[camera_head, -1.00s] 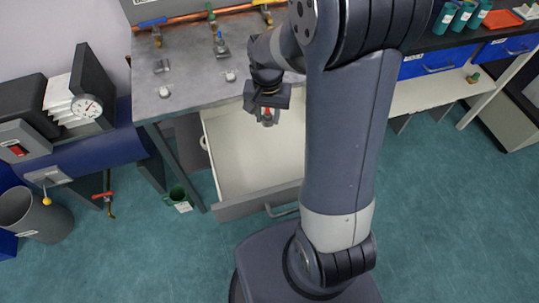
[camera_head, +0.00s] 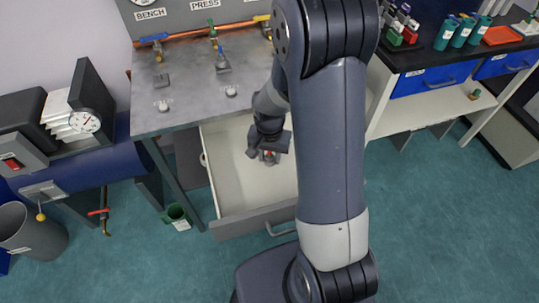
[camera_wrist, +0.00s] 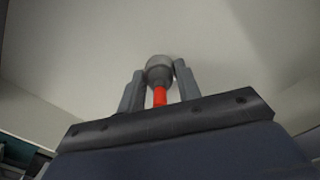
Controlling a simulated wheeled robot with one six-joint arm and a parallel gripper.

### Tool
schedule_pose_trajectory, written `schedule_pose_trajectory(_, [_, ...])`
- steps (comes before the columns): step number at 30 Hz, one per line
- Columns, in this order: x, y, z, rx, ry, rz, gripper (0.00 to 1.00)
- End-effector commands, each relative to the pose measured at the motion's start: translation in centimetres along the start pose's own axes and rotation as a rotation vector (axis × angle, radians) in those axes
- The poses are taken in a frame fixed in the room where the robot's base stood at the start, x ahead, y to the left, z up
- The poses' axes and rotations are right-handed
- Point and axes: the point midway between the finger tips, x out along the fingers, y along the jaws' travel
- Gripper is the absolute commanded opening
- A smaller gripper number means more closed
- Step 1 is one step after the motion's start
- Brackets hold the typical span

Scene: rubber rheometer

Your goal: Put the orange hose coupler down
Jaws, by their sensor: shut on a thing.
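My gripper (camera_head: 268,155) is inside the open drawer (camera_head: 222,171) under the grey bench, low over its pale floor. It is shut on the hose coupler (camera_wrist: 159,95), which has a grey rounded end and an orange-red body. In the wrist view my gripper (camera_wrist: 159,82) has one finger on each side of the coupler, with the drawer's pale inside beyond. A small red part of the coupler (camera_head: 268,154) also shows between the fingers in the head view. I cannot tell whether the coupler touches the drawer floor.
The drawer front (camera_head: 254,222) stands out over the teal floor. The grey bench top (camera_head: 195,100) with valves is above and behind it. The drawer's front part looks empty.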

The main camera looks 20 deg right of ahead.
Motion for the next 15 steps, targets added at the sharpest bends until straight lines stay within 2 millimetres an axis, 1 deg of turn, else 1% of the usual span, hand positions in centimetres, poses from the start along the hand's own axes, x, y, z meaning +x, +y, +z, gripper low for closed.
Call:
schedule_pose_trajectory(5, [-0.06,-0.01,-0.02,0.0,0.001,-0.001,0.0])
schedule_pose_trajectory(9, [0.38,-0.01,-0.02,0.0,0.001,0.0,0.0])
schedule_pose_trajectory(10, [0.37,-0.01,-0.02,0.0,0.001,0.0,0.33])
schedule_pose_trajectory(15, [0.24,-0.01,-0.02,0.0,0.001,0.0,0.47])
